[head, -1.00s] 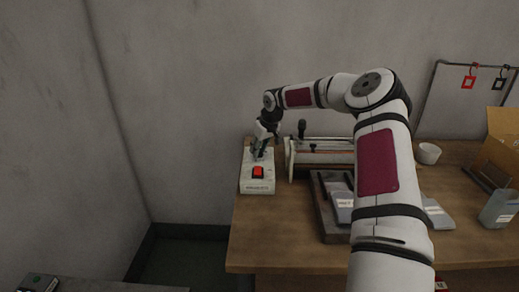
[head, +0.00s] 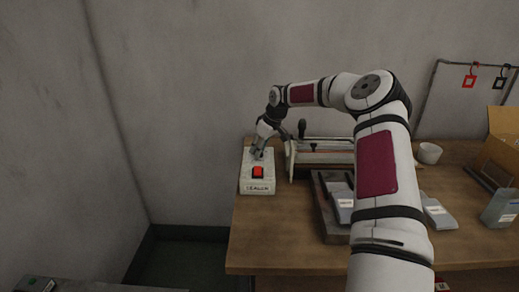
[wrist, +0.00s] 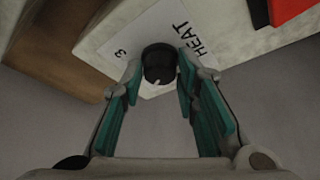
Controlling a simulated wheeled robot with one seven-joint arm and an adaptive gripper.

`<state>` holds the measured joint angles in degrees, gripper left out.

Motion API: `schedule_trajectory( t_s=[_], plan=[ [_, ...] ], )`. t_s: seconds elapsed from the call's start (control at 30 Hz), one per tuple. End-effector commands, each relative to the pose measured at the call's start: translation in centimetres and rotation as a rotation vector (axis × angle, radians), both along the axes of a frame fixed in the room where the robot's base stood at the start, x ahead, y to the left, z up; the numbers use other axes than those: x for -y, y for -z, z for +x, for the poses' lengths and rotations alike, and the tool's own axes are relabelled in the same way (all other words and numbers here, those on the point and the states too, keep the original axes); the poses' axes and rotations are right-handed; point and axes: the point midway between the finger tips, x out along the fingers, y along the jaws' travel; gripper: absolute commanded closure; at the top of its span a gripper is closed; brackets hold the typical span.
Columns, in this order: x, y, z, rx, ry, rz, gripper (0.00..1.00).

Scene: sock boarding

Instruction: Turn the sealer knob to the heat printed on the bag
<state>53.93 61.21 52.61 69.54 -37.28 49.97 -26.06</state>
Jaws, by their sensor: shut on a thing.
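The sealer's white control box (head: 258,187) stands at the table's left end, with a red switch (head: 258,172) on top. The black knob (wrist: 158,62) sits on a white plate printed "HEAT" (wrist: 188,40), with a "3" visible beside it. A pale mark shows on the knob's near side; other numbers are hidden or out of view. My gripper (wrist: 160,72) is shut on the knob; in the head view it reaches down onto the box's back part (head: 258,153). Grey bags (head: 344,207) (head: 438,216) carry white labels too small to read.
The sealer bar unit (head: 322,153) stands just right of the box. A dark tray (head: 325,212) lies in front of it. A white cup (head: 429,153), a cardboard box (head: 500,140) and a grey container (head: 498,208) are at the right. The table's front left is clear.

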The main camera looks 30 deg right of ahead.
Motion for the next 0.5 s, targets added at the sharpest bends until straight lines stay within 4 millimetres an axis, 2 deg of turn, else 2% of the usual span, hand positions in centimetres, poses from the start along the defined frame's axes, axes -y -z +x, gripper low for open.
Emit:
schedule_trajectory(
  t_s=[0.03, 0.1, 0.5],
  plan=[
    [0.07, 0.06, -0.04, -0.001, 0.001, 0.000, 0.69],
    [0.07, 0.06, -0.04, -0.001, 0.001, 0.000, 0.53],
    [0.12, -0.44, -0.15, 0.000, 0.003, -0.001, 0.53]
  ],
)
